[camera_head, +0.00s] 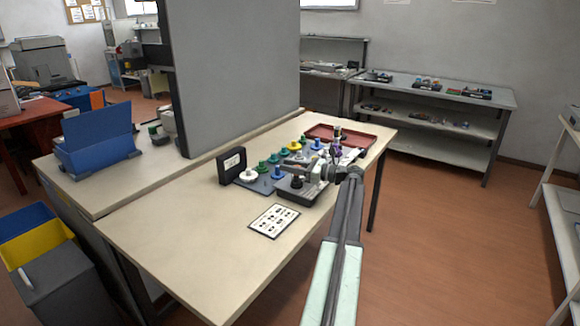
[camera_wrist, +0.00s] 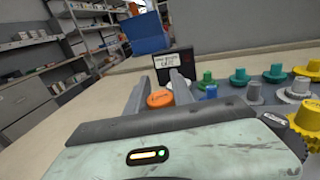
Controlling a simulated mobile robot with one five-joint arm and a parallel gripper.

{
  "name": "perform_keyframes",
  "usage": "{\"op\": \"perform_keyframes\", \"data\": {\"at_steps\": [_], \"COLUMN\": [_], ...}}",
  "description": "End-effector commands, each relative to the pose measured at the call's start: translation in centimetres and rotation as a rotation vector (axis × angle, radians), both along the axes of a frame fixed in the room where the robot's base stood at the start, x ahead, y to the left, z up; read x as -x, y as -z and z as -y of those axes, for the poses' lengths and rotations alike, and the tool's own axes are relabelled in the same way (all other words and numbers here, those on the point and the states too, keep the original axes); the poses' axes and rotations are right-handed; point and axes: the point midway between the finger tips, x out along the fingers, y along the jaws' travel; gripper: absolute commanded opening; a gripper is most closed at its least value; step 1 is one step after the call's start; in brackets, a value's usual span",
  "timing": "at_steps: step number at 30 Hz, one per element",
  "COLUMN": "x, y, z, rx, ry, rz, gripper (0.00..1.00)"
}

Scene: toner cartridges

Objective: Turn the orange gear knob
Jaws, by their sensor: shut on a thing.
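The orange gear knob (camera_wrist: 160,98) shows in the wrist view between the two grey fingers of my gripper (camera_wrist: 160,84). The fingers are shut on it, one on each side, and its round top shows between them. In the head view my gripper (camera_head: 315,172) is at the near right part of the knob board, over the table. I cannot make out the orange knob there; my gripper and the things around it hide it.
Green, blue, grey and yellow knobs stand close by, with a yellow gear (camera_wrist: 306,120) at the right. A black box with a label (camera_head: 232,165) and a white knob (camera_head: 248,174) are at the left. A printed card (camera_head: 273,221) lies on the table (camera_head: 190,250).

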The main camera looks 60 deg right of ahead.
Motion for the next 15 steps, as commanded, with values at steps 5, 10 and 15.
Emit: {"op": "perform_keyframes", "data": {"at_steps": [5, 10, 15], "x": [-0.03, 0.04, 0.07], "y": [0.04, 0.03, 0.03], "z": [-0.11, -0.40, -0.60], "rx": [0.000, 0.000, 0.000], "ry": [-0.097, -0.155, -0.182], "rz": [-0.001, -0.001, -0.001], "gripper": [0.00, 0.00, 0.00]}}
